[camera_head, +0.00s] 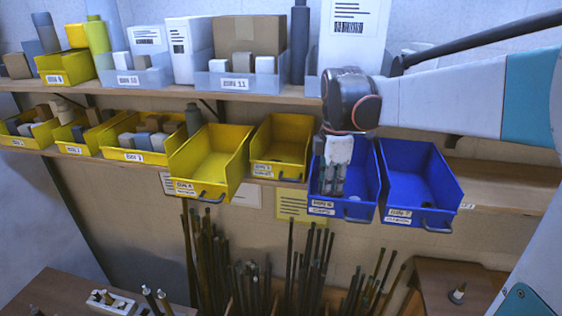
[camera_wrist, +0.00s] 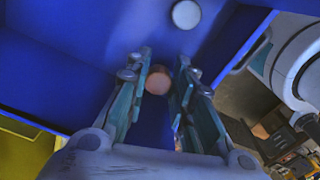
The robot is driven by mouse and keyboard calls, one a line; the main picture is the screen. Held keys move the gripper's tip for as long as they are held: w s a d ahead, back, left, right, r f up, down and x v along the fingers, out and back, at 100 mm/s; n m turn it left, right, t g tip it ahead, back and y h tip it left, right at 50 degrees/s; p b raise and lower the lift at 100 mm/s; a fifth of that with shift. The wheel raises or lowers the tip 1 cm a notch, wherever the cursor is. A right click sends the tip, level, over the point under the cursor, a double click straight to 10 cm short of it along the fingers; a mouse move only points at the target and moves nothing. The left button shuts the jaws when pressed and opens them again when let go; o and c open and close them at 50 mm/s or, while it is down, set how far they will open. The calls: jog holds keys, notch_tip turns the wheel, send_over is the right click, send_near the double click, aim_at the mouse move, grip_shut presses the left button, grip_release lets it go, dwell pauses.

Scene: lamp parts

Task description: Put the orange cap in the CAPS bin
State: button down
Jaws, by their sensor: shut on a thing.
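My gripper (camera_head: 332,188) points down inside the left blue bin (camera_head: 365,178), whose front label reads BIN 6 with what looks like CAPS below. In the wrist view the fingers of my gripper (camera_wrist: 161,76) are shut on the orange cap (camera_wrist: 158,80), a small round piece between the fingertips. The blue bin's inside (camera_wrist: 75,55) fills much of that view. The cap is hidden by the fingers in the head view. I cannot tell whether it touches the bin floor.
A pale round piece (camera_wrist: 186,14) lies in the same bin. Another blue bin (camera_head: 410,185), labelled BIN 7, stands to the right with a small dark thing inside. Empty yellow bins (camera_head: 212,155) stand to the left. The upper shelf (camera_head: 285,95) with boxes runs behind my arm.

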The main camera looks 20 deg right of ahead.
jog(key=shift+w+f, duration=0.1)
jog(key=shift+f, duration=0.85)
jog(key=c, duration=1.7)
grip_release()
jog(key=shift+f, duration=0.15)
jog(key=shift+o, duration=0.2)
notch_tip(320, 180, up, 12)
jog(key=b, duration=0.1)
jog(key=shift+r, duration=0.2)
